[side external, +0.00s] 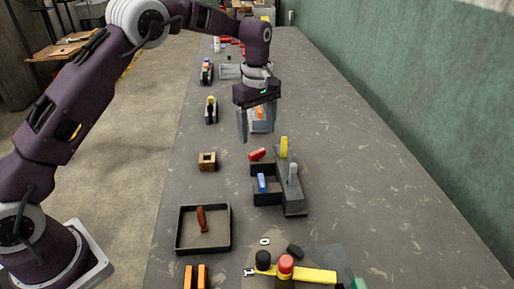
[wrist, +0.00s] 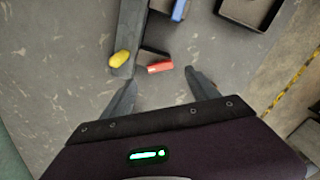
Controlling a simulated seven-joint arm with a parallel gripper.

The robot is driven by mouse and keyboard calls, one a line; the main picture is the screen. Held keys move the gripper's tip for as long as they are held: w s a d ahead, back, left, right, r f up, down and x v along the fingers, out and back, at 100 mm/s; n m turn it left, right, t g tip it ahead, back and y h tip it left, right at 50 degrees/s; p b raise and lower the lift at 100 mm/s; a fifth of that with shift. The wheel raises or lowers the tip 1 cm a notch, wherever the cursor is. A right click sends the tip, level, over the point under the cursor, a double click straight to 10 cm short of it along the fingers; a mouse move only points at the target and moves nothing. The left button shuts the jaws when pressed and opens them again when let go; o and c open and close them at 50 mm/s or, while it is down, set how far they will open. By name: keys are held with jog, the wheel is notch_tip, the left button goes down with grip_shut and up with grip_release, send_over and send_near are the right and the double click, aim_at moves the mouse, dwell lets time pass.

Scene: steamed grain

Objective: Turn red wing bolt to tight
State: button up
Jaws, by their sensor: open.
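The red wing bolt (side external: 257,154) sits at the far left corner of a dark grey fixture (side external: 292,195) on the table. It also shows in the wrist view (wrist: 160,67), lying sideways at the fixture's end. My gripper (side external: 254,135) is above the table, just beyond the bolt in the side view. Its fingers (wrist: 163,80) are apart and empty in the wrist view, with the red bolt ahead of the gap between the tips.
A black tray (side external: 178,234) with a brown-handled item stands at lower left. A small wooden block (side external: 207,162) lies left of the fixture. The table right of the fixture is clear.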

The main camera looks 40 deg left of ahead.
aim_at(257, 152)
notch_tip(257, 152, down, 7)
jog(key=shift+r, duration=0.1)
jog(key=c, duration=1.4)
jog(key=shift+o, duration=0.2)
